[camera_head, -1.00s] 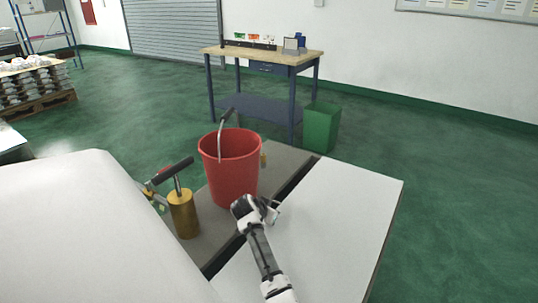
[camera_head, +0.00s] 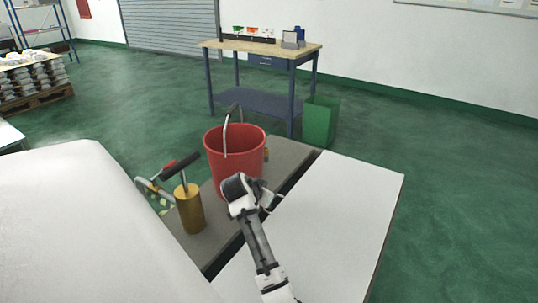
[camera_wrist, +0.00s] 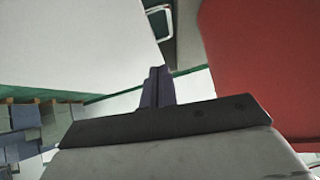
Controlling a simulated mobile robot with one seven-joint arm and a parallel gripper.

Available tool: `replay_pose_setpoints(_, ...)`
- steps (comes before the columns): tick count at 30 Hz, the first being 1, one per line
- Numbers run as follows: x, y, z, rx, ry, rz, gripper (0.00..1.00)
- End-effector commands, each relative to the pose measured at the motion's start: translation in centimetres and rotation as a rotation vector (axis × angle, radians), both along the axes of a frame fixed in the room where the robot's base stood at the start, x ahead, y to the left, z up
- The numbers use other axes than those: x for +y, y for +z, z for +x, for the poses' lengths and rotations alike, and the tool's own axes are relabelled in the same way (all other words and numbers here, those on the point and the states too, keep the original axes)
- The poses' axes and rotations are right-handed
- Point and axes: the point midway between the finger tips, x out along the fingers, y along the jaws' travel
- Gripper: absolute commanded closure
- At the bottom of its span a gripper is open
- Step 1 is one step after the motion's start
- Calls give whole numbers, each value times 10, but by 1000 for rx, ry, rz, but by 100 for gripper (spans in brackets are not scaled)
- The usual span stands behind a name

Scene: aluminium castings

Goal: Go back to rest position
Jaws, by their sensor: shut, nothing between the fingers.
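My gripper (camera_wrist: 157,88) shows in the wrist view with its fingers together and nothing between them. In the head view my arm reaches in from the bottom, and its wrist end is close in front of a red bucket. The red bucket (camera_head: 236,160) stands upright on a grey surface with its handle raised; it also fills the right of the wrist view (camera_wrist: 265,65). In the head view my wrist hides part of the bucket's lower right side, and the fingertips are mostly hidden there.
A brass cylinder with a black handle (camera_head: 190,210) stands left of the bucket. A white panel (camera_head: 335,220) lies right of it, and a large white rounded surface (camera_head: 80,225) fills the lower left. A workbench (camera_head: 262,47) and a green bin (camera_head: 320,122) stand behind on open green floor.

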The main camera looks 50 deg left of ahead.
Motion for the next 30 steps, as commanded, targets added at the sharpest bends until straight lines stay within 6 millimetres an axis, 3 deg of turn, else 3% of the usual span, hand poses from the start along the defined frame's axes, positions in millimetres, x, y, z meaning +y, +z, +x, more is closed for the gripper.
replay_pose_setpoints(6,-4,13,-12,1,-1,1,100)
replay_pose_setpoints(14,-4,14,-12,-1,-1,1,100)
replay_pose_setpoints(17,3,29,-13,-37,49,43,100)
replay_pose_setpoints(20,18,68,-18,-142,174,151,100)
replay_pose_setpoints(24,31,164,-43,-409,405,373,100)
replay_pose_setpoints(27,21,235,-72,-625,532,522,100)
replay_pose_setpoints(30,-3,300,-106,-846,618,658,100)
